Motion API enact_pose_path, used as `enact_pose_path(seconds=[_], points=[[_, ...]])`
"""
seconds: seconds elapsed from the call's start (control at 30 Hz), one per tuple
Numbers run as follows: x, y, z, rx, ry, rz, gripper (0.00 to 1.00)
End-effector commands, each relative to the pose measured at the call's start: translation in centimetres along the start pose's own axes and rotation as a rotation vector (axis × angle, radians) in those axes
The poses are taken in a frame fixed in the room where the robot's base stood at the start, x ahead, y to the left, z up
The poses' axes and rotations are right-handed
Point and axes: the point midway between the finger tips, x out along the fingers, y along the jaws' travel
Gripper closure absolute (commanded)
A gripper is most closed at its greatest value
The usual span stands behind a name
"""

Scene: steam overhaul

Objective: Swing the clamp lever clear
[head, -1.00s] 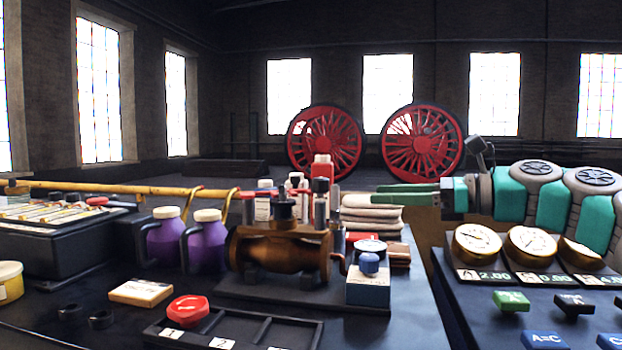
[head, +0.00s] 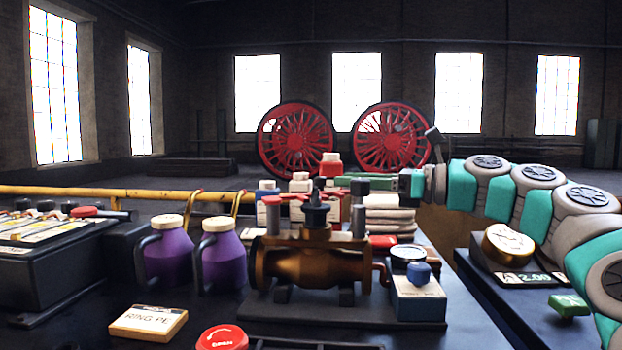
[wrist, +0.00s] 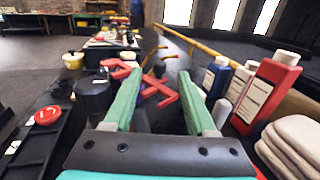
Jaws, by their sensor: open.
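The red clamp lever (wrist: 168,94) shows in the wrist view between and just beyond my fingertips, lying slantwise. In the head view a red bar (head: 275,199) sits on top of the brass valve body (head: 312,265), left of its black knob (head: 317,208). My gripper (wrist: 158,84) is open with green fingers and nothing held. In the head view its fingers (head: 345,182) reach in from the right, behind the valve top and partly hidden by it. I cannot tell whether a finger touches the lever.
Purple jugs (head: 168,250) stand left of the valve. A blue-capped box (head: 417,295) is at its right. In the wrist view, red (wrist: 267,92) and blue (wrist: 215,78) bottles and folded cloths (wrist: 298,145) crowd the right side. A gauge panel (head: 490,290) stands below my arm.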

Motion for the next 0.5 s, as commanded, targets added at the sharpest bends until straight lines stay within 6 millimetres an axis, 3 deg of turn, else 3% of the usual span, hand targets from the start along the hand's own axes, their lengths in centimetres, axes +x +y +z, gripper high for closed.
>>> enact_pose_path(seconds=[0.3,0.5], points=[[4.9,0.1,0.0,-0.001,0.001,0.002,0.44],[6.4,0.1,0.0,-0.001,0.001,0.001,0.44]])
